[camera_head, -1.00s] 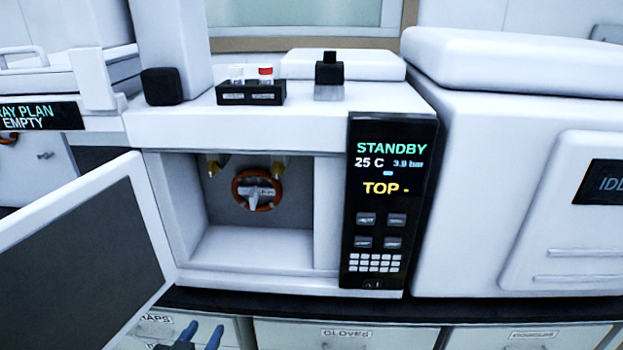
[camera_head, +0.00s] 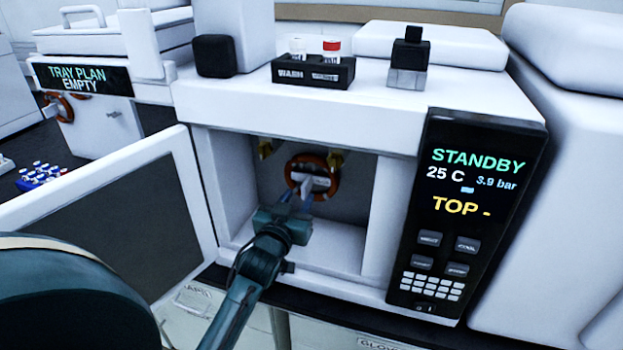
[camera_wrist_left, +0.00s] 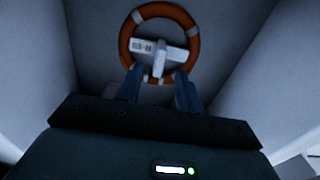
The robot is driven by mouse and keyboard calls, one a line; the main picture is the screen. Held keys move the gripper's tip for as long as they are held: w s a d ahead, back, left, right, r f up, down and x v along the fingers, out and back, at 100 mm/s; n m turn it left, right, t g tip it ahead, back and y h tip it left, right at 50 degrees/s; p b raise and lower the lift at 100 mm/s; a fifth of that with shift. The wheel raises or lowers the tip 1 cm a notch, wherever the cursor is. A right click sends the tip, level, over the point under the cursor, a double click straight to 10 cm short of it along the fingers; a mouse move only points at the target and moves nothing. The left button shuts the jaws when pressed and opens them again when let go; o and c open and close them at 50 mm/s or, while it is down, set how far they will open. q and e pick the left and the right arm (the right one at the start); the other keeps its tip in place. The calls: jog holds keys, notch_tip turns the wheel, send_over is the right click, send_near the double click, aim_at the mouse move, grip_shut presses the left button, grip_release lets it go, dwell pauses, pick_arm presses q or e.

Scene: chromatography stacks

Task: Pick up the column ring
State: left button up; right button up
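The column ring (camera_head: 328,168) is an orange-brown ring with pale bands and a white labelled piece across its middle. It hangs at the back wall inside the open oven compartment. In the left wrist view the ring (camera_wrist_left: 192,29) is straight ahead, with a white tab pointing down from its label piece. My left gripper (camera_head: 298,198) reaches into the compartment, just in front of and below the ring. In the left wrist view its blue fingers (camera_wrist_left: 157,84) are apart, one on each side of the tab; I cannot tell whether they touch it. My right gripper is not in view.
The open door (camera_head: 118,215) stands left of the compartment. The STANDBY panel (camera_head: 470,210) is to the right. A vial rack (camera_head: 313,75) sits on top. Another ring (camera_head: 60,107) shows far left.

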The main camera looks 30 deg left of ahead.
aim_at(303, 193)
pick_arm(q)
jog(key=x, duration=0.5)
jog(key=shift+w+f+p, duration=0.1)
jog(key=shift+w+p, duration=0.25)
jog(key=shift+w, duration=0.05)
grip_shut()
